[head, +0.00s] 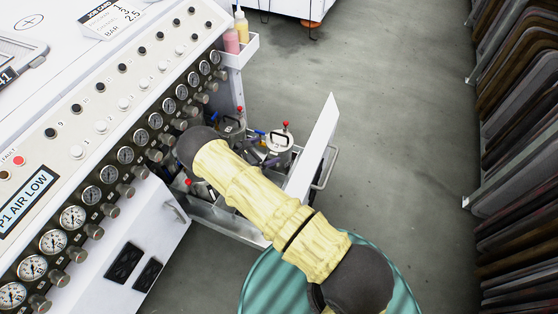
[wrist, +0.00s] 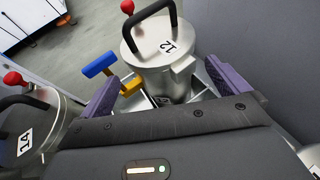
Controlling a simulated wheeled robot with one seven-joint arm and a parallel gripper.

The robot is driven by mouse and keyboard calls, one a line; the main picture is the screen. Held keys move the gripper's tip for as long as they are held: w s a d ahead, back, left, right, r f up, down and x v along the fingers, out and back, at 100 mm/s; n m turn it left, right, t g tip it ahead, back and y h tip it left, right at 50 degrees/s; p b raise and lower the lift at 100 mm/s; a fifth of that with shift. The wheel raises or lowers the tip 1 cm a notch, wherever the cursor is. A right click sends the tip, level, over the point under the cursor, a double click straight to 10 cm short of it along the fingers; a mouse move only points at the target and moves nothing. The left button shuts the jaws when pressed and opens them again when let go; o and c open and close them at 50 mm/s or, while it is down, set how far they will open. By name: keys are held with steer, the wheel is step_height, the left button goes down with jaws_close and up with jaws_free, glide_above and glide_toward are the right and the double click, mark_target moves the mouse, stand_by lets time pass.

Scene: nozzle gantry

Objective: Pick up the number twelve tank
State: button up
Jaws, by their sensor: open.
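The number twelve tank (wrist: 184,79) is a silver metal canister with a black handle, a red knob and a white 12 label. It stands upright in the wrist view, between the purple fingers of my gripper (wrist: 162,82). The jaws are open on either side of its lower body; I cannot tell whether they touch it. In the head view, the silver tank (head: 279,143) just beyond my gripper (head: 262,150) looks like the same one. Its base is hidden by my gripper.
Tank 14 (wrist: 22,140) stands close on the left. A tall white panel (head: 314,145) rises on the right. The gauge console (head: 110,120) borders the left; open floor (head: 390,90) lies beyond.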

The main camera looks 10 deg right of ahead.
mark_target(276, 146)
steer(key=shift+w+d+f, duration=0.2)
steer(key=shift+d, duration=0.2)
steer(key=b+x, duration=0.2)
steer(key=x, duration=0.2)
steer(key=shift+d, duration=0.15)
steer(key=shift+w+d+f, duration=0.1)
steer(key=shift+w+d, duration=0.15)
steer(key=shift+d, duration=0.2)
